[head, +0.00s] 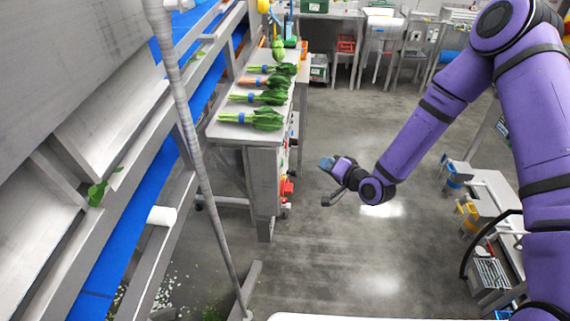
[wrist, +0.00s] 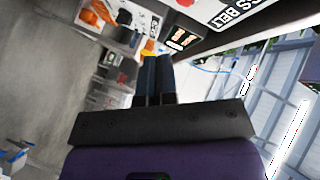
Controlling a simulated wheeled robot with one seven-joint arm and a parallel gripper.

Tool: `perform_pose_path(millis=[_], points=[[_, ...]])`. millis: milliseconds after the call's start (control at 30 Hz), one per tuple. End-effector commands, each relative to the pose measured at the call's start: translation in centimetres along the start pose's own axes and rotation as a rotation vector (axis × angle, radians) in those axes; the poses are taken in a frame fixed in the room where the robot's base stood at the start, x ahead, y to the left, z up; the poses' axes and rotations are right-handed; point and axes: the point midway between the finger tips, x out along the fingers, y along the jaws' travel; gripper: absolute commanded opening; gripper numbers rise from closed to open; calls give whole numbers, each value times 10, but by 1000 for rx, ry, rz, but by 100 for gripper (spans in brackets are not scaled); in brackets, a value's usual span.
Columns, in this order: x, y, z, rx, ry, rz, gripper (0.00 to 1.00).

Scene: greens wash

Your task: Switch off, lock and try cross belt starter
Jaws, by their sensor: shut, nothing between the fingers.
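My gripper (head: 327,163) hangs in the open aisle to the right of the greens bench in the head view, with clear floor below it. In the wrist view its two dark blue fingers (wrist: 157,62) lie together, shut, with nothing between them. A white sign ending in "S BELT" (wrist: 236,12) shows at the top of the wrist view, on a dark-edged panel. The starter's switch handle and any lock cannot be made out. Small red parts (head: 287,187) show on the bench's right side.
The bench (head: 224,131) carries bundled greens (head: 252,119). A sloping pole (head: 190,130) and blue belt (head: 130,215) stand left. Low tables with bins (head: 490,190) stand right. Orange items (wrist: 98,14) lie upper left in the wrist view. The middle floor is clear.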

Motion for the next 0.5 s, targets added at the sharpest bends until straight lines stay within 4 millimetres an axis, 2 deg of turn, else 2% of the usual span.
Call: perform_pose_path(millis=[267,500], points=[[3,-2,2,-1,-1,0,0],[20,-15,15,-2,-2,0,0]])
